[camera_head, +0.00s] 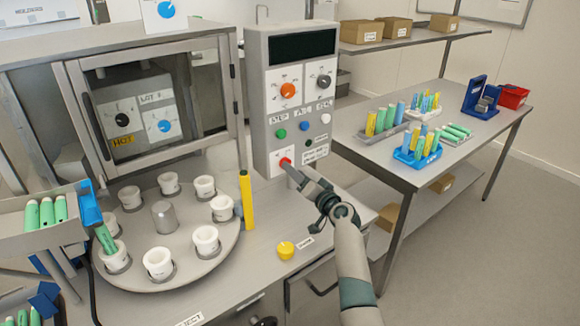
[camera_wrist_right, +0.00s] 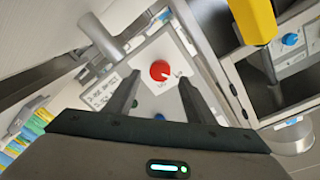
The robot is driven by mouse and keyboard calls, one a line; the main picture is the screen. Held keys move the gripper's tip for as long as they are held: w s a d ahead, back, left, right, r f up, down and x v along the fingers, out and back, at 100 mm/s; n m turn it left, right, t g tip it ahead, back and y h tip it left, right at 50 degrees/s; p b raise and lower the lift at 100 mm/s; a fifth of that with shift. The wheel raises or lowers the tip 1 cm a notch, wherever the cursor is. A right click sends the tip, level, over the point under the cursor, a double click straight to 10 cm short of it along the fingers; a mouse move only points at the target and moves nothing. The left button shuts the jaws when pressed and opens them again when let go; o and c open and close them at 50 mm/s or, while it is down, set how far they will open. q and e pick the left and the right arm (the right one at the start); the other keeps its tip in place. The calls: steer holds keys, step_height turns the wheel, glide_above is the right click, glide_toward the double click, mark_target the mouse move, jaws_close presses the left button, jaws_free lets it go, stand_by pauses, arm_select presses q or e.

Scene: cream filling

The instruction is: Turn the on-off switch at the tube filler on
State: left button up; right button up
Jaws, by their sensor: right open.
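The tube filler's control box (camera_head: 257,105) stands upright in the middle of the head view. Its red rotary switch (camera_head: 285,161) sits low on the front, on a white plate. In the right wrist view the red switch (camera_wrist_right: 160,70) faces me, with a white pointer mark at its lower right; the plate's small lettering is unreadable. My right gripper (camera_head: 290,170) is close in front of the switch. Its open fingers (camera_wrist_right: 159,82) lie left and right of the switch in the wrist view, with gaps on both sides. Contact cannot be made out. My left gripper is not in view.
Above the switch are an orange knob (camera_head: 288,90), a black knob (camera_head: 323,81) and several buttons. A yellow tube (camera_head: 247,200) stands beside a turntable (camera_head: 205,268) with white cups. A yellow button (camera_head: 286,250) is on the bench. A side table (camera_head: 385,165) holds tube racks.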

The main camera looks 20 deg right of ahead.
steer(key=shift+x, duration=1.9)
steer(key=c, duration=1.1)
steer(key=shift+o, duration=0.2)
steer(key=shift+m, duration=0.3)
steer(key=m+p, duration=0.2)
steer(key=m, duration=0.3)
steer(key=m+g+p, duration=0.1)
steer(key=m+p, duration=0.2)
steer(key=m, duration=0.2)
steer(key=shift+m+y, duration=0.3)
